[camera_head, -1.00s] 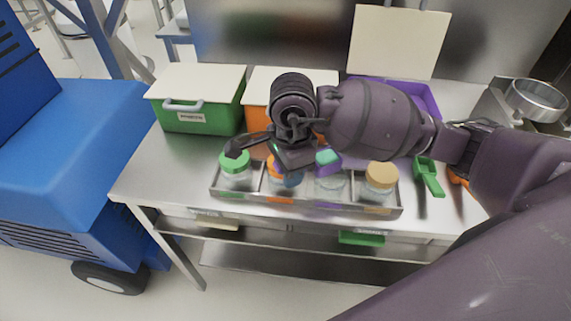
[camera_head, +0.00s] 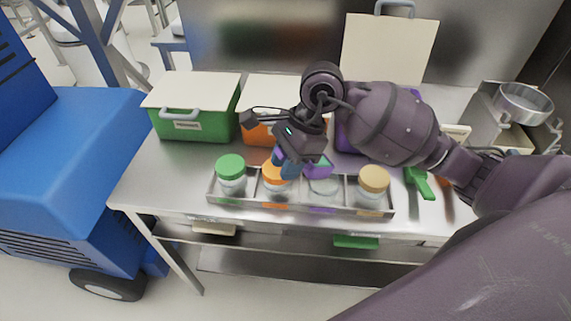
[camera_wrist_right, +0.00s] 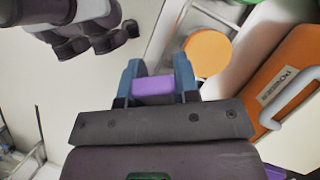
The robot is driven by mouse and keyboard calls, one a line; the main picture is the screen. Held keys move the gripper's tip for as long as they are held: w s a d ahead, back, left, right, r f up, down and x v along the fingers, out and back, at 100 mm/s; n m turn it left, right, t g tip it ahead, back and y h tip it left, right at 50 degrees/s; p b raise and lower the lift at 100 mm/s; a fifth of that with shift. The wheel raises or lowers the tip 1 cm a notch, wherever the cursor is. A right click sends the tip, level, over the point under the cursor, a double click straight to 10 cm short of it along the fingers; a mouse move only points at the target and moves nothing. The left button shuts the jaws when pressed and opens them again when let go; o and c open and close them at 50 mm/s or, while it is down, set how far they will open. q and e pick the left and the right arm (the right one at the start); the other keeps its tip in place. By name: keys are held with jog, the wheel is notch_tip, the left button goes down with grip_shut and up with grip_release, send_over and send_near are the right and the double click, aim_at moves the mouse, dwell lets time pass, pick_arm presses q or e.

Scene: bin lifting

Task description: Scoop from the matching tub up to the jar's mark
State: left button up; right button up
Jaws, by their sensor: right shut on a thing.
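A green scoop (camera_head: 420,182) lies right of the rack. My left gripper is not in view.
The metal rack (camera_head: 300,208) also holds jars with green (camera_head: 230,167), orange (camera_head: 272,178) and tan (camera_head: 374,179) lids. Closed green (camera_head: 206,125) and orange (camera_head: 256,133) tubs stand behind. A metal bowl (camera_head: 526,103) is at the right. The table's left front is bare.

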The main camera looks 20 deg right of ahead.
jog(key=shift+d+r+y, duration=0.35)
jog(key=shift+r+y, duration=0.15)
jog(key=shift+y, duration=0.25)
jog(key=shift+d+r+y, duration=0.3)
jog(key=shift+r+y, duration=0.2)
jog(key=shift+y, duration=0.25)
jog(key=shift+d+r+y+p, duration=0.3)
jog(key=shift+r+y+p, duration=0.1)
jog(key=shift+y, duration=0.2)
jog(key=shift+d+r+y+p, duration=0.2)
jog(key=shift+d+r+y, duration=0.2)
jog(key=shift+d+y, duration=0.4)
jog(key=shift+d+r+y+p, duration=0.2)
jog(key=shift+d+r+y, duration=0.25)
jog(key=shift+y, duration=0.55)
jog(key=shift+w+d+f+y+b, duration=0.1)
jog(key=shift+d+f+y+b, duration=0.2)
jog(key=shift+b, duration=0.2)
jog(key=shift+d+r+y+b, duration=0.1)
jog(key=shift+d+y+b, duration=0.3)
jog(key=shift+b, duration=0.1)
jog(key=shift+d+r+y+b, duration=0.1)
jog(key=shift+d+y+b, duration=0.35)
jog(key=shift+y+b, duration=0.15)
jog(key=shift+r, duration=0.1)
